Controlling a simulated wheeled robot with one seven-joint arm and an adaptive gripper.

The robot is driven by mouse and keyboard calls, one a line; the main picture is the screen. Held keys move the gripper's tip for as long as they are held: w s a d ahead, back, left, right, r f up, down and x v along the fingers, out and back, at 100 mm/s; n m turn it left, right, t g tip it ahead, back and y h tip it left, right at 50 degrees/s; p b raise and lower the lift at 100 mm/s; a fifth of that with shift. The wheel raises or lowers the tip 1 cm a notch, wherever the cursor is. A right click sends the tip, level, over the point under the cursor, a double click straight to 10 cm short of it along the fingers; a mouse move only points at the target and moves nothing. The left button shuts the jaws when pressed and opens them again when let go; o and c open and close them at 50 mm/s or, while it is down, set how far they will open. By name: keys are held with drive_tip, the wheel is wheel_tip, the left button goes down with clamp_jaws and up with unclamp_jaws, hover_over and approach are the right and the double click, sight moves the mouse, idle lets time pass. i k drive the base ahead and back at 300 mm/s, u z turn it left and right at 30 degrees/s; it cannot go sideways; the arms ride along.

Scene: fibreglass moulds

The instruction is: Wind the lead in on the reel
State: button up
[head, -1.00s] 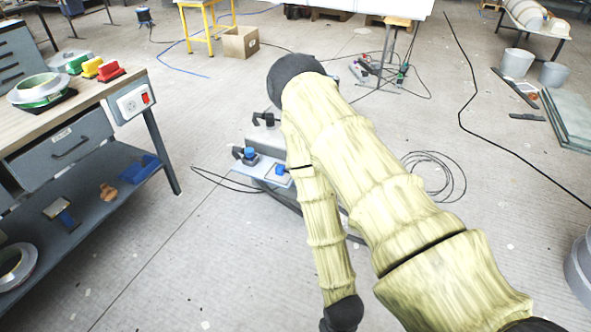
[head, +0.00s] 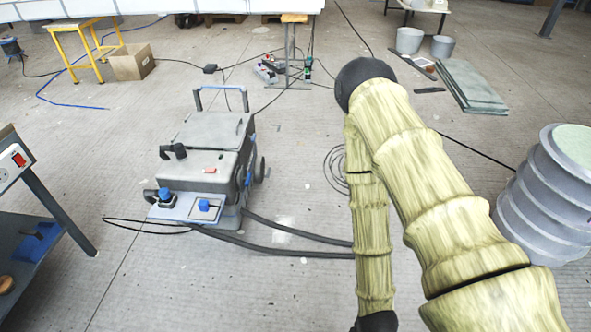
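A small dark and blue drum-like thing (head: 10,48) stands on the floor at the far left edge, cut by the frame; it may be the reel, but it is too small to be sure. A dark lead (head: 40,75) runs from near it over the floor. More black lead lies in loose loops (head: 333,172) beside my arm, partly hidden by it. I cannot tell which lead belongs to the reel. My arm, in a pale bamboo-like sleeve, fills the right middle. My gripper is below the frame's lower edge.
A grey wheeled machine (head: 222,133) with a blue handle and dark hoses (head: 290,250) stands left of my arm. A workbench (head: 60,225) is at the left edge, a ribbed grey drum (head: 530,215) at the right. A cardboard box (head: 132,62) stands behind.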

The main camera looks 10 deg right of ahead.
sight(241, 180)
drive_tip(key=z, duration=0.1)
drive_tip(key=i, duration=1.35)
drive_tip(key=u, duration=0.7)
